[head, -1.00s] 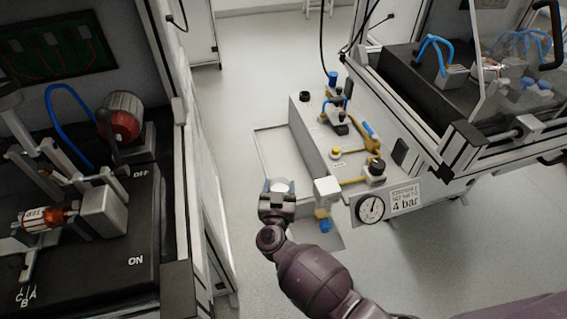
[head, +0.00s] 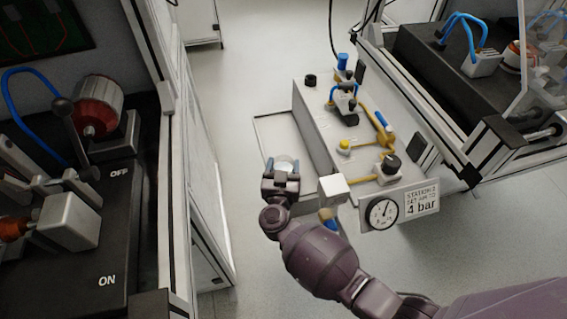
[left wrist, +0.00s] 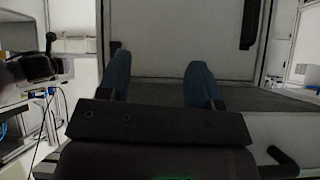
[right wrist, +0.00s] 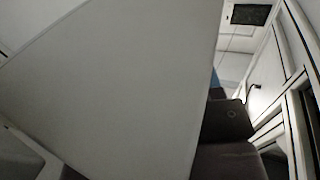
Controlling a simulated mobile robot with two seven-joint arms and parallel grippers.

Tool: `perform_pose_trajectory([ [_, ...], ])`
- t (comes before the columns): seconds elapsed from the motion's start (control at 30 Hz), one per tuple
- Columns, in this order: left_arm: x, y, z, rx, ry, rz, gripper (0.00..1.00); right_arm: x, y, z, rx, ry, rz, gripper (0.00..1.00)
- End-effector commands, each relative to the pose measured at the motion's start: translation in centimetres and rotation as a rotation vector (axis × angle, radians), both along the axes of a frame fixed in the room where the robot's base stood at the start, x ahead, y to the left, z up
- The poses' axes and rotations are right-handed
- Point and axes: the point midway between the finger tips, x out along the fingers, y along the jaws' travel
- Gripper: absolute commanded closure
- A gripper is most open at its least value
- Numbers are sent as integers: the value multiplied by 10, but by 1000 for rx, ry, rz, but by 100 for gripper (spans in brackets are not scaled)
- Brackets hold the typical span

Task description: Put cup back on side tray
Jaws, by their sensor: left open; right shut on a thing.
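The pale cup (head: 287,163) is in my right gripper (head: 281,170), with only its rounded top showing above the jaws in the head view. The gripper is shut on it. Gripper and cup appear over or beside the side tray (head: 270,128), a pale flat shelf along the left side of the white station box; I cannot tell their height above it. In the right wrist view a big white surface hides most of the gripper; I cannot tell whether it is the cup or the box. My left gripper (left wrist: 157,80) is open and empty, showing only in the left wrist view.
The white station box (head: 318,125) carries valves, knobs and yellow pipes, with a pressure gauge (head: 382,213) on its front. A black-topped bench (head: 85,235) with a motor stands at left. A framed machine cell (head: 500,150) stands at right.

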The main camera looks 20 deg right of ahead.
Motion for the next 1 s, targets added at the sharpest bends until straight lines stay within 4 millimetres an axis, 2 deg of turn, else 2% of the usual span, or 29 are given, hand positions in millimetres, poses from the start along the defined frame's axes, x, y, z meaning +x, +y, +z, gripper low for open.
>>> perform_pose_trajectory([
  [0.3,-2,1,-3,5,8,-2,41,1,0,-2,2,-2,0,66],
  [0.33,-1,1,-2,5,7,-3,41,1,0,-2,2,-2,0,37],
  [0.5,-2,1,-2,5,8,-2,41,1,0,-1,2,-3,0,14],
  [0.87,-1,1,0,3,4,-1,41,0,0,5,0,-4,1,14],
  [1.0,1,1,3,-1,-1,3,41,-16,7,4,3,-3,1,14],
])
